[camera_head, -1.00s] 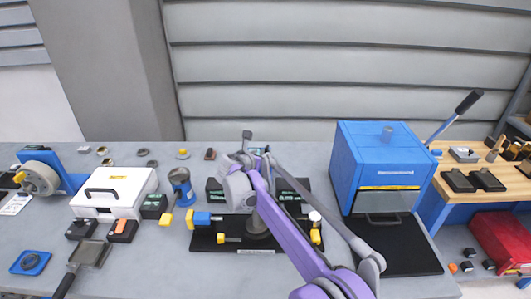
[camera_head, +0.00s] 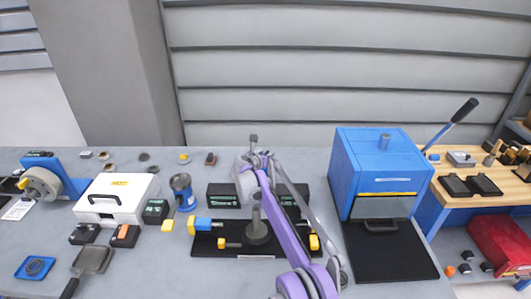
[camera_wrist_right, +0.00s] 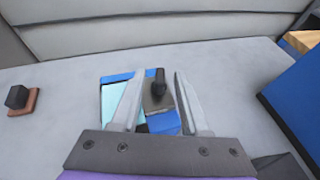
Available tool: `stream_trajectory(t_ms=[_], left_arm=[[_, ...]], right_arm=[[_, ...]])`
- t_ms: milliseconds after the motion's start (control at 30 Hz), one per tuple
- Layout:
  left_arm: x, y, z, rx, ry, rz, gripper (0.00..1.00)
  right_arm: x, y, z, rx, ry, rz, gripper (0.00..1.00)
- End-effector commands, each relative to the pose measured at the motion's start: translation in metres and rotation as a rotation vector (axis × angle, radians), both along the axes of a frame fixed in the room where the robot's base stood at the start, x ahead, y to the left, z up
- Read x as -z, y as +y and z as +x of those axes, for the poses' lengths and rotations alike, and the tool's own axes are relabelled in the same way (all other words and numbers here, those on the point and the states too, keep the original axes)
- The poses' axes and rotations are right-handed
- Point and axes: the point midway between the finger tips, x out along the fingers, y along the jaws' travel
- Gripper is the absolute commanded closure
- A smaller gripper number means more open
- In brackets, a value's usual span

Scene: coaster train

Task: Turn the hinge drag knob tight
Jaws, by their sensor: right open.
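My right gripper (camera_head: 257,157) reaches over the back middle of the bench, and its arm hides much of what lies below it. In the right wrist view the gripper (camera_wrist_right: 157,105) is open, one finger on each side of a grey block with a black upright knob (camera_wrist_right: 159,84), which I take for the hinge drag knob. I cannot tell whether the fingers touch it. The block sits on a blue-framed piece with a pale cyan panel (camera_wrist_right: 113,104). In the head view a dark knob (camera_head: 254,138) shows just beyond the gripper. My left gripper is not in view.
A black board (camera_head: 205,247) with blue and yellow clamps lies in front. A blue box oven (camera_head: 375,165) stands to the right. A white case (camera_head: 120,190) and a blue can-like torch (camera_head: 182,190) stand left. A small dark block on a brown base (camera_wrist_right: 18,98) lies left of the gripper.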

Motion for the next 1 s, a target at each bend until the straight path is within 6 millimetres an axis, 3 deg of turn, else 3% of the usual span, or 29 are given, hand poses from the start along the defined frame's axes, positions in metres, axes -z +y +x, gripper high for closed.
stream_trajectory(t_ms=[367,600,867,1000], left_arm=[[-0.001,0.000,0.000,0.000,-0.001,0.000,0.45],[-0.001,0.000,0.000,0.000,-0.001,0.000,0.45],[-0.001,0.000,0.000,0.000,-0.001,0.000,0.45],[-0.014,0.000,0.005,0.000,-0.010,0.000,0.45]], right_arm=[[0.002,-0.001,0.002,0.000,0.000,0.001,0.57],[0.002,-0.001,0.002,0.000,0.000,0.001,1.00],[0.002,-0.001,0.002,0.000,0.000,0.001,1.00],[-0.001,0.001,0.004,0.032,0.001,0.001,1.00]])
